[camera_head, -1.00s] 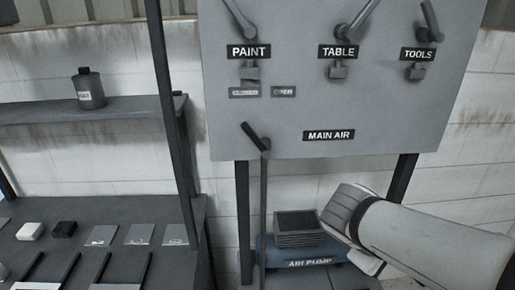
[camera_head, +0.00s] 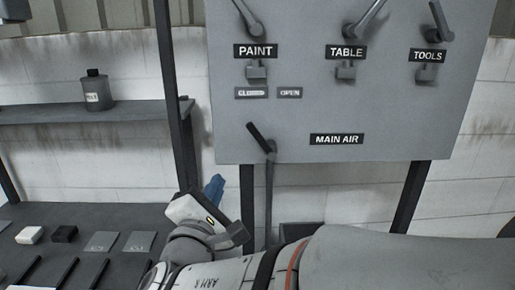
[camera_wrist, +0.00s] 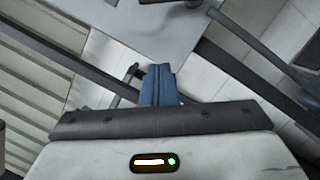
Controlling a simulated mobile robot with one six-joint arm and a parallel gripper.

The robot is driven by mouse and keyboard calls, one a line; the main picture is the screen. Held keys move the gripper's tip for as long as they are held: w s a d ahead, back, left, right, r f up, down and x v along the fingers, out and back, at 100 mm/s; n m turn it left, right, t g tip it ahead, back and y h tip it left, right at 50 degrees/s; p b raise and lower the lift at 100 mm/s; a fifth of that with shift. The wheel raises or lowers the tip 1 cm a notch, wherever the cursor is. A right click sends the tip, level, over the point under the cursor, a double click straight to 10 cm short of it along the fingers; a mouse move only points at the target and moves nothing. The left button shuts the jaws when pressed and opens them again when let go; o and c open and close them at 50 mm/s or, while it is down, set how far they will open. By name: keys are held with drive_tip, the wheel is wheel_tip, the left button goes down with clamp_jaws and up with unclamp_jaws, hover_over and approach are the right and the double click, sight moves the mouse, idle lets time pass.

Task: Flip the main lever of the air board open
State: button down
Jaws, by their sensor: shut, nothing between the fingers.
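The air board (camera_head: 290,130) is a grey panel on dark posts. Its main lever (camera_head: 260,138) is a dark handle on the lower left, left of the MAIN AIR label (camera_head: 336,139). The handle tilts up and to the left, below the CLOSED sign (camera_head: 252,93) and left of below the OPEN sign (camera_head: 289,93). My gripper (camera_head: 215,184) has blue fingers, is shut and empty, and sits below and left of the lever, apart from it. In the wrist view the shut blue fingers (camera_wrist: 159,84) point ahead, with the tilted board (camera_wrist: 140,40) beyond.
Three upper levers sit above the PAINT (camera_head: 255,51), TABLE (camera_head: 346,51) and TOOLS (camera_head: 427,56) labels. A shelf (camera_head: 90,112) with a grey canister (camera_head: 96,90) stands at left, its dark post close to my gripper. A pipe (camera_head: 269,200) runs down from the main lever.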

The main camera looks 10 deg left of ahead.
sight(261, 140)
drive_tip(key=shift+w+d, duration=0.1)
drive_tip(key=shift+d, duration=0.05)
drive_tip(key=w+d+r+p, duration=0.1)
drive_tip(key=w+p, duration=0.1)
drive_tip(key=w, duration=0.3)
drive_tip(key=w+d+r+p, duration=0.1)
drive_tip(key=w+r+p, duration=0.1)
drive_tip(key=w, duration=0.4)
drive_tip(key=shift+d+r+p, duration=0.3)
drive_tip(key=shift+d, duration=0.05)
drive_tip(key=shift+s, duration=0.1)
